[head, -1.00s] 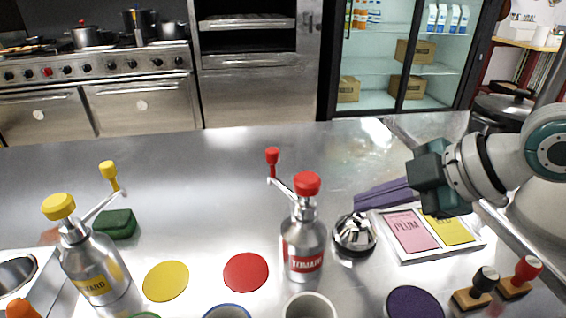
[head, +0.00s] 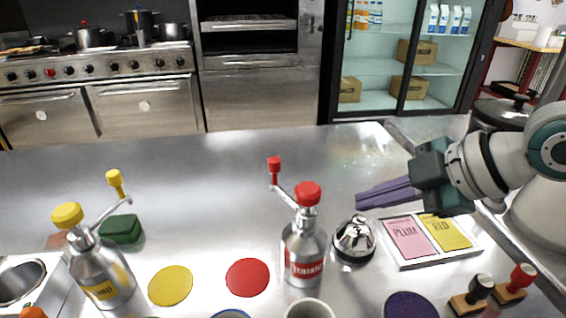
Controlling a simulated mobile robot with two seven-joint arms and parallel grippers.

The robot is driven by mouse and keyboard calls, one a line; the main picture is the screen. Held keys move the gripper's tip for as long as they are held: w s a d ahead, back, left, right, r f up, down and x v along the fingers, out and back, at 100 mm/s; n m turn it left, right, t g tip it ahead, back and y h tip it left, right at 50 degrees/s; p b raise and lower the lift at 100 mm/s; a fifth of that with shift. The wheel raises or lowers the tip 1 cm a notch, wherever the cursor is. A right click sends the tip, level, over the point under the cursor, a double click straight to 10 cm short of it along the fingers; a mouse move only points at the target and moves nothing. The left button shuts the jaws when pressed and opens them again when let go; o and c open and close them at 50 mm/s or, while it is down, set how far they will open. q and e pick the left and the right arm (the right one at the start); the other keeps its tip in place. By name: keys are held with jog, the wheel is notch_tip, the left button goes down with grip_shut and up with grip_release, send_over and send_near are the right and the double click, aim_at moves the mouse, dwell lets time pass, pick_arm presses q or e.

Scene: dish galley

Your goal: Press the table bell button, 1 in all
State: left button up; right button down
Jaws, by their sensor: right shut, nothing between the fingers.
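The table bell (head: 354,240) is a shiny silver dome on a dark base. It stands on the steel counter just right of the red-topped tomato dispenser (head: 304,250). My right gripper (head: 360,200) comes in from the right. Its purple-grey fingers are shut with nothing between them and point left. In the picture the fingertips show just above and behind the bell, apart from its top. My left gripper is not in view.
A yellow-topped dispenser (head: 97,268) stands at the left. A white tray with plum and yellow cards (head: 405,263) lies right of the bell. Two stamps (head: 473,296) (head: 516,284) stand at the front right. The counter's back middle (head: 200,170) is clear.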

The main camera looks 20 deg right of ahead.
pick_arm(q)
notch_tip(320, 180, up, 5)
jog(key=p, duration=0.4)
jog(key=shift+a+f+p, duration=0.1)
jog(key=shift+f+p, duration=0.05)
jog(key=shift+p, duration=0.15)
pick_arm(e)
notch_tip(320, 180, up, 5)
jog(key=s+a+m+g+p, duration=0.2)
jog(key=s+a+m+g, duration=0.1)
jog(key=s+a, duration=0.85)
jog(key=s+d+r+m+g+h+p, duration=0.15)
jog(key=s+d+m+h, duration=0.3)
jog(key=s+m, duration=0.5)
pick_arm(q)
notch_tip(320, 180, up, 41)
jog(key=p, duration=3.7)
jog(key=shift+p, duration=0.4)
pick_arm(e)
notch_tip(320, 180, up, 38)
jog(key=w, duration=0.1)
jog(key=shift+r, duration=0.2)
